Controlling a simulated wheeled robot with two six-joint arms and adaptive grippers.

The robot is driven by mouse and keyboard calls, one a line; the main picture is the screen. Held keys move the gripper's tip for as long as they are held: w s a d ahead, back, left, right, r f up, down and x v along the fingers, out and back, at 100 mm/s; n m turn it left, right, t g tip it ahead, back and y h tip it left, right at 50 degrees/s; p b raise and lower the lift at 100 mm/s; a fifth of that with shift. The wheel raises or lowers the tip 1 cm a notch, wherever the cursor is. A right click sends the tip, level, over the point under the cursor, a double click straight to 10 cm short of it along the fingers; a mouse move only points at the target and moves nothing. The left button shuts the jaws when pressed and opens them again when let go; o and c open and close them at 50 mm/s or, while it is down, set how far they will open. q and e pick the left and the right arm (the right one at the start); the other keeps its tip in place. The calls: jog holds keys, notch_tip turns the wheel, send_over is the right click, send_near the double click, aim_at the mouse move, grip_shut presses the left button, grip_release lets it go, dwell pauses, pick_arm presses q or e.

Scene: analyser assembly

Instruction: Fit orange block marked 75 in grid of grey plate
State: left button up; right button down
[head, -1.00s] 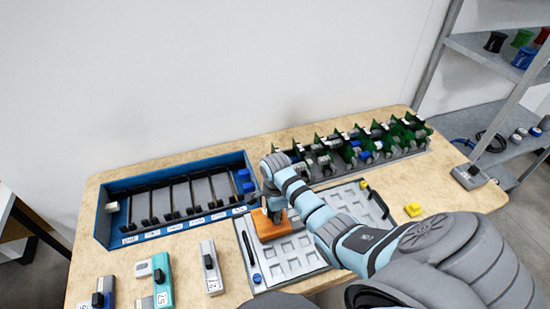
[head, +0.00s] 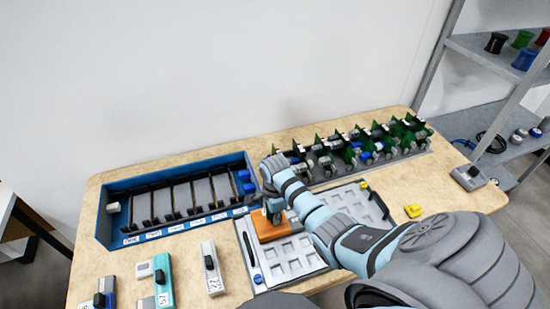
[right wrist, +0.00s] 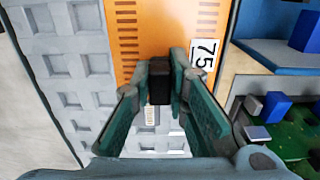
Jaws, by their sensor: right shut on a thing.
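The orange block (head: 270,229) is at the far left part of the grey plate's grid (head: 296,266). Its label 75 (right wrist: 204,54) shows in the right wrist view, where its black handle (right wrist: 158,82) stands between the fingertips. My right gripper (head: 272,209) is shut on that handle, above the block. The right wrist view shows the fingers closed around the handle (right wrist: 160,88) and the grid's pockets (right wrist: 75,65) beside the block. The block's underside is hidden, so I cannot tell whether it is seated or just above the grid. My left gripper is out of view.
A blue rack (head: 115,190) with dark slots stands at the back left. A grey row of green boards (head: 350,150) stands behind the plate. Several handled blocks, such as a teal one (head: 163,281) and a white one (head: 211,268), lie left. A yellow piece (head: 413,211) lies right.

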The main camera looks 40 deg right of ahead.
dwell(0.6)
jog(key=shift+f, duration=0.3)
dwell(0.4)
jog(key=c, duration=1.5)
grip_release()
jog(key=shift+o, duration=0.3)
jog(key=shift+r, duration=0.25)
jog(key=shift+r, duration=1.8)
jog(key=shift+r, duration=3.45)
